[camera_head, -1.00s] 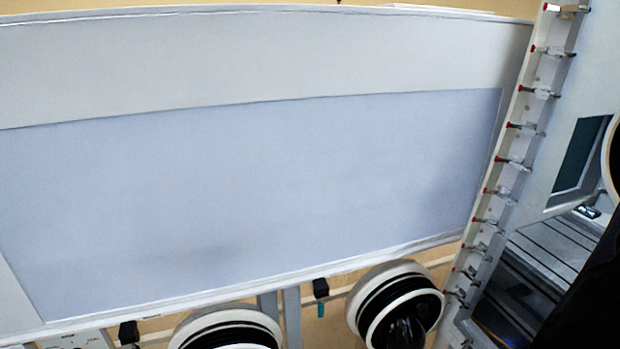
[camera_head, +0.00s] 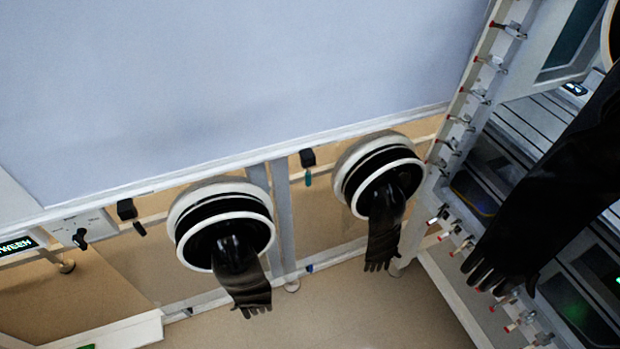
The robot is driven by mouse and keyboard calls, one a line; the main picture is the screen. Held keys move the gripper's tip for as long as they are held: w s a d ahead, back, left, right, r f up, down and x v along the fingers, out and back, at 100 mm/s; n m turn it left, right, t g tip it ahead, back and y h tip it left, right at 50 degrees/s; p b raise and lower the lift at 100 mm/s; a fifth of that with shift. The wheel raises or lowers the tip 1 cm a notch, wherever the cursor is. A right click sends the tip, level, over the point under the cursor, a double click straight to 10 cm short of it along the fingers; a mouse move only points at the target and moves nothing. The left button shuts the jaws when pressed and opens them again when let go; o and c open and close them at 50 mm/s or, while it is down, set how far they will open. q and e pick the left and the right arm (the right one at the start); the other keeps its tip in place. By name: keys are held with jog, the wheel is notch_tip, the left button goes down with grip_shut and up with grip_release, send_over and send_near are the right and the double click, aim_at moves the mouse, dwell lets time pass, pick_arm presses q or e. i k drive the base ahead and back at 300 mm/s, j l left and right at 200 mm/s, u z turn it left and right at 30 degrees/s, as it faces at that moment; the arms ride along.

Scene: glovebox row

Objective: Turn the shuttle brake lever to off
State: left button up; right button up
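A white panel (camera_head: 62,222) at the lower left carries a small black lever (camera_head: 80,238) that hangs downward. Its markings are too small to read. A dark display (camera_head: 18,246) beside it shows bright letters ending in "WEEN". I cannot tell from the picture whether this lever is the shuttle brake. Two other small black fittings hang under the window's bottom edge, a dark one (camera_head: 127,210) and one with a teal tip (camera_head: 308,160). Neither of my grippers is in view.
Two round glove ports with hanging black gloves, left (camera_head: 240,272) and right (camera_head: 383,228), stand out below the large pale window (camera_head: 240,90). Another long black glove (camera_head: 545,195) hangs at the right. A clamp-lined frame (camera_head: 468,100) runs down the right. The floor (camera_head: 380,310) is clear.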

aim_at(137, 225)
jog(key=j+u, duration=0.15)
jog(key=u, duration=0.95)
